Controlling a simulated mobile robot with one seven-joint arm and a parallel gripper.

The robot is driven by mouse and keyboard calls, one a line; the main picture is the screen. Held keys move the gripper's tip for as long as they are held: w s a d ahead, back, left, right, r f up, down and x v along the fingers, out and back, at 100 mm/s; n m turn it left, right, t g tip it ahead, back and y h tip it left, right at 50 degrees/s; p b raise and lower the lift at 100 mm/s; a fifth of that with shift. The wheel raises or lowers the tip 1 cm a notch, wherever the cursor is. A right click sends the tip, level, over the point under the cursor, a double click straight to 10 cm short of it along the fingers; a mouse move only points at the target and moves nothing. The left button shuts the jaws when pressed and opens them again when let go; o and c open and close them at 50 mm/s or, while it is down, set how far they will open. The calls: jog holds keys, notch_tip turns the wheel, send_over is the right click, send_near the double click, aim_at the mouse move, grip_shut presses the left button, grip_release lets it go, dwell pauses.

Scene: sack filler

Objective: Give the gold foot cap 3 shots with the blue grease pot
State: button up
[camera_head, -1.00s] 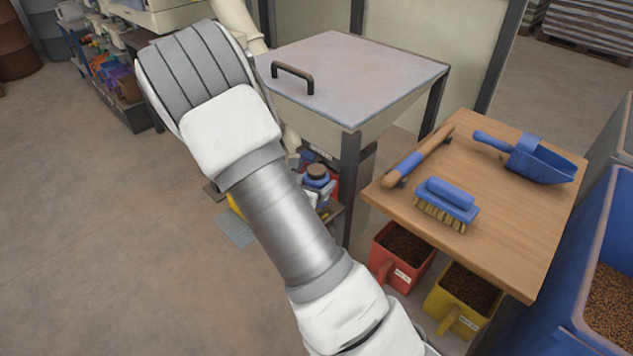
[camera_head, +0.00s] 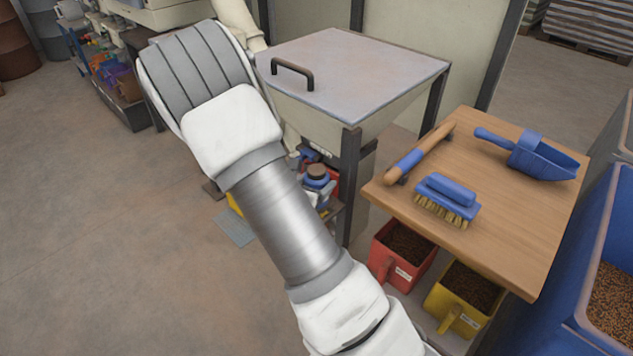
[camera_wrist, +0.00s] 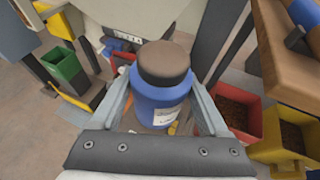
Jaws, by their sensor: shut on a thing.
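The blue grease pot (camera_wrist: 160,98), with a brown lid and a white label, stands between the fingers of my gripper (camera_wrist: 158,110) in the wrist view. My gripper is shut on it. In the head view the pot (camera_head: 317,181) shows small under the hopper, partly behind my arm. The gold foot cap cannot be made out in either view.
A hopper (camera_head: 345,75) with a handled lid stands ahead. To its right, a wooden table (camera_head: 500,220) holds a blue brush (camera_head: 447,197), a blue scoop (camera_head: 540,160) and a wooden-handled tool (camera_head: 420,155). Red (camera_head: 400,258) and yellow (camera_head: 465,298) bins stand below. Floor at left is clear.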

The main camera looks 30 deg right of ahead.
aim_at(316, 169)
jog(key=shift+f+b, duration=0.3)
jog(key=shift+f, duration=0.05)
jog(key=shift+r, duration=0.1)
jog(key=shift+r+p, duration=0.65)
jog(key=shift+r, duration=0.15)
dwell(0.4)
notch_tip(316, 169, up, 5)
jog(key=p, duration=0.3)
jog(key=shift+p, duration=0.4)
